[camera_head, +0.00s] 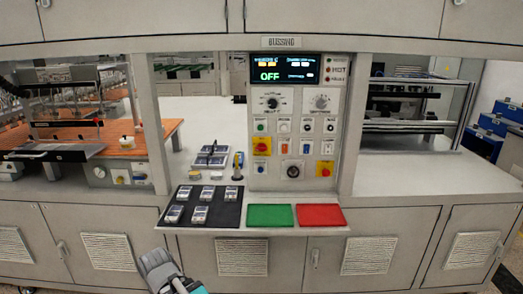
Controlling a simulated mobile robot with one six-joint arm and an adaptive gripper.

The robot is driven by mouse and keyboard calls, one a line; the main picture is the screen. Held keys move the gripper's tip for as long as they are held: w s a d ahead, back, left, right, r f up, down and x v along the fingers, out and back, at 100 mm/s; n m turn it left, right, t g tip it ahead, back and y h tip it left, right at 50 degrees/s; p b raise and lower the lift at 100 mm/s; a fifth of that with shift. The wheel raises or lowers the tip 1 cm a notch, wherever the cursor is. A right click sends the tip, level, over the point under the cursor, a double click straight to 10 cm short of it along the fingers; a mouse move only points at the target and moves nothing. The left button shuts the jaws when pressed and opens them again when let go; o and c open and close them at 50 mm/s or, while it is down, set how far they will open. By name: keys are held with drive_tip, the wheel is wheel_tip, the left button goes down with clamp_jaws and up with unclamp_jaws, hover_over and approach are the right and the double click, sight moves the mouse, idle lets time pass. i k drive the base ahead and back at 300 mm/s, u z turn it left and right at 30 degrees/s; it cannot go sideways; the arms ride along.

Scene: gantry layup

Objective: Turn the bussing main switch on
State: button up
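The control panel (296,130) stands upright in the middle under a sign reading BUSSING. Its display (286,70) shows OFF in green. A red knob on a yellow plate (262,146) sits at the panel's left side; it looks like a main switch, but its label is too small to read. A second red control on a yellow plate (325,169) sits at the lower right. My gripper (156,262) is at the bottom, left of centre, low in front of the counter and well apart from the panel. Whether its fingers are open or shut is unclear.
A black mat (187,213) holds several small devices on the counter. A green pad (270,216) and a red pad (320,215) lie beside it, below the panel. Another device and a yellow-blue item (238,164) stand left of the panel. The counter on the right (400,180) is clear.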

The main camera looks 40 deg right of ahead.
sight(262, 147)
drive_tip(key=z, duration=0.05)
drive_tip(key=k, duration=1.05)
drive_tip(key=z, duration=1.3)
drive_tip(key=i, duration=1)
